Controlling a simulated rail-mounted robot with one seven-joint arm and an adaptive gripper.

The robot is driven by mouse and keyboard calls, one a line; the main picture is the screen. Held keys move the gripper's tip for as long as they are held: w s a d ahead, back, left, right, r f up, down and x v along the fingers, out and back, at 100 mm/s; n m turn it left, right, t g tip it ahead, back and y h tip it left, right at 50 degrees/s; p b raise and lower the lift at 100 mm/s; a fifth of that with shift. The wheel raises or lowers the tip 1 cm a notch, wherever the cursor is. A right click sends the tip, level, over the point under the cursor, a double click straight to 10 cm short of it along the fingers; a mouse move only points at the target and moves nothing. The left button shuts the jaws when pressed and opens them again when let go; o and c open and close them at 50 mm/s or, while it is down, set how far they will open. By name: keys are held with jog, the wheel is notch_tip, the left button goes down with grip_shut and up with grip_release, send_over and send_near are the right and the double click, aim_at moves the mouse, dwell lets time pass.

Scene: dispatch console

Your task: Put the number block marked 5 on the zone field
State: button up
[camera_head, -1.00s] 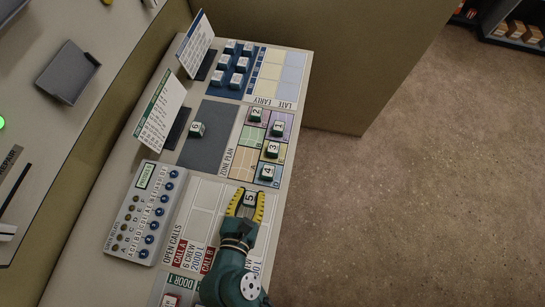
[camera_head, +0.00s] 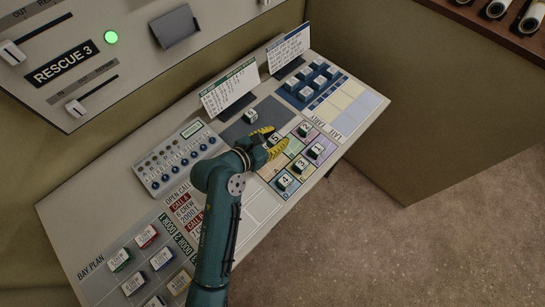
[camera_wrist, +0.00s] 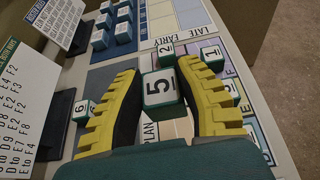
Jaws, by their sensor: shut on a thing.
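My gripper (camera_head: 268,143) is shut on the white-topped green number block marked 5 (camera_head: 275,139). In the wrist view block 5 (camera_wrist: 160,88) sits between the two yellow ridged fingers and appears held above the console. It is over the border between the dark grey panel and the zone field (camera_head: 290,147), a coloured grid labelled ZONE PLAN. Blocks 2 (camera_head: 304,130), 1 (camera_head: 317,149), 3 (camera_head: 301,164) and 4 (camera_head: 285,181) stand on the grid. The fingers and block hide part of the grid's left side.
Block 6 (camera_head: 250,116) stands on the dark grey panel (camera_head: 236,129), left of block 5. Two upright cards (camera_head: 229,88) stand behind. Several blocks sit on a blue panel (camera_head: 289,91) at the back. A button box (camera_head: 178,158) is left of my arm.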

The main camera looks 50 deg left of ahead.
aim_at(276, 159)
notch_tip(276, 159, down, 10)
jog(key=b, duration=0.2)
jog(key=shift+b, duration=0.4)
jog(key=o, duration=0.9)
jog(key=shift+f, duration=0.1)
jog(key=shift+r, duration=0.2)
jog(key=p+v, duration=0.2)
jog(key=v, duration=1)
